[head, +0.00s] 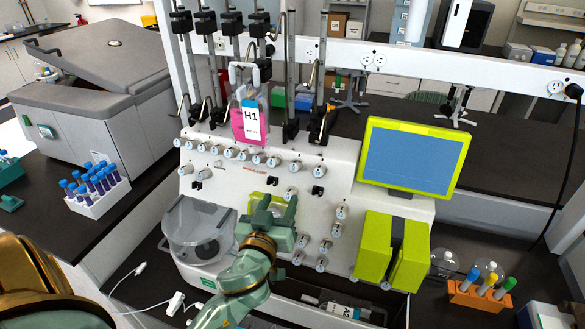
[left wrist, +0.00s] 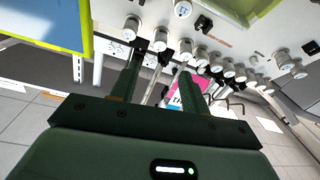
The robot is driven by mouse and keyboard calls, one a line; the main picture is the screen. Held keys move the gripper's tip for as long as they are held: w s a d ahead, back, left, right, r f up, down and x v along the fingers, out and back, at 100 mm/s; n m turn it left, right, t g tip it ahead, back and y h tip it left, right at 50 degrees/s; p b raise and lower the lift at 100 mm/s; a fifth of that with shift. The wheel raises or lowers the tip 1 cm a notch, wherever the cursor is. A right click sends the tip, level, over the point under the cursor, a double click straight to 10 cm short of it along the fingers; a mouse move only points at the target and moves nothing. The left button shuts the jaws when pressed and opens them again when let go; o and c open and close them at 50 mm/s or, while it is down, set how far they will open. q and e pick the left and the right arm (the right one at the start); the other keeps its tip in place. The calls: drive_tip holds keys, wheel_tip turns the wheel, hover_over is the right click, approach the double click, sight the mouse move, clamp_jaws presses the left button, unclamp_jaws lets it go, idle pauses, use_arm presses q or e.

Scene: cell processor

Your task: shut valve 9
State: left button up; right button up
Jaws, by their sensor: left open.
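The cell processor (head: 340,165) is a white machine with several round white valve knobs with pale blue markings. A row of knobs runs along its upper edge, ending at a knob (head: 295,167) on the right. More knobs sit lower on the panel. The numbers are too small to read, so I cannot tell which is valve 9. My left gripper (head: 274,207) is in front of the panel's middle, below the upper row, and hides part of the panel. In the left wrist view its two fingers (left wrist: 158,80) are apart with nothing held, and knobs (left wrist: 160,40) show beyond them. My right gripper is not seen.
A yellow-framed screen (head: 413,158) and a yellow-green block (head: 375,245) stand to the right. A pink bag labelled H1 (head: 243,130) hangs above the knobs. A clear round bowl (head: 200,228) is at the left. Racks of tubes (head: 100,195) and (head: 480,295) stand on either side.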

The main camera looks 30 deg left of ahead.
sight(293, 170)
use_arm(q)
drive_tip(key=p+x, duration=0.1)
drive_tip(key=x, duration=1)
drive_tip(key=shift+w+a, duration=0.2)
drive_tip(key=shift+w, duration=0.05)
drive_tip(key=c, duration=1)
